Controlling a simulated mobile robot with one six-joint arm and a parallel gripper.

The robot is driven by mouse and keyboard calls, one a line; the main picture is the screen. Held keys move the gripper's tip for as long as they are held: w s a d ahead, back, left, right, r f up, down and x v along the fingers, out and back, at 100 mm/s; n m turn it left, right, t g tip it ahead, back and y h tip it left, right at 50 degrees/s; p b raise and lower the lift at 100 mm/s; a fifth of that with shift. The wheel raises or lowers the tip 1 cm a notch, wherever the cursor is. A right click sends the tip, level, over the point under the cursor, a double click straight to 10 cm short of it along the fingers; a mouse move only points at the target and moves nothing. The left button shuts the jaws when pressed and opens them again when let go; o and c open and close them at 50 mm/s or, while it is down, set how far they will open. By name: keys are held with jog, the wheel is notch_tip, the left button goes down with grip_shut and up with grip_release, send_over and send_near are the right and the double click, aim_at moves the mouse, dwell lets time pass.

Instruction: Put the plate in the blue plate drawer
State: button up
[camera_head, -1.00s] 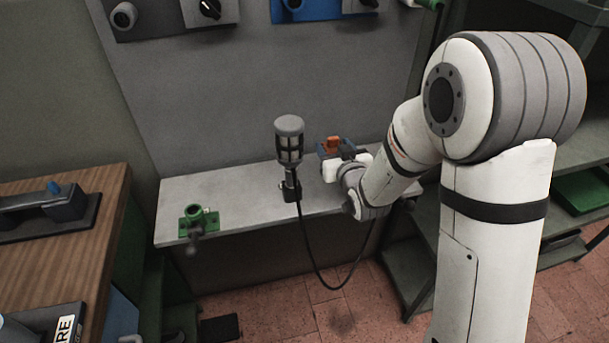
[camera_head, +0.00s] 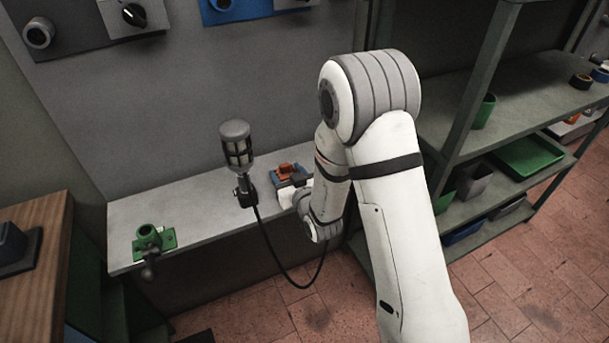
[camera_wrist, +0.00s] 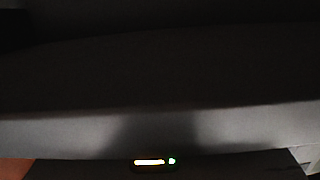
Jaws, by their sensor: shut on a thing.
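My gripper (camera_head: 289,196) shows only in part as white pieces beside my wrist, at the right end of the grey bench (camera_head: 190,215). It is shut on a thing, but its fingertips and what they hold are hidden. A small blue and orange device (camera_head: 288,172) is just behind it in the picture; I cannot tell whether they touch. The wrist view is mostly filled by a dark, close surface (camera_wrist: 160,70) with a paler grey band (camera_wrist: 230,125) below it. I cannot make out the plate or the blue plate drawer.
A lamp-like tool (camera_head: 237,145) with a black cable stands on the bench left of my gripper. A green clamp (camera_head: 153,240) sits at the left end. A shelf rack (camera_head: 480,110) with a green tray (camera_head: 527,156) and a blue bin (camera_head: 463,232) is right. Floor in front is open.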

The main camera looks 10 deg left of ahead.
jog(key=shift+f, duration=0.1)
jog(key=o, duration=1.1)
jog(key=shift+r, duration=0.2)
jog(key=shift+s+d, duration=0.25)
jog(key=shift+s, duration=0.05)
jog(key=v, duration=0.5)
jog(key=shift+s+d+r+p, duration=0.1)
jog(key=shift+s+r+p, duration=0.2)
jog(key=shift+p, duration=1.25)
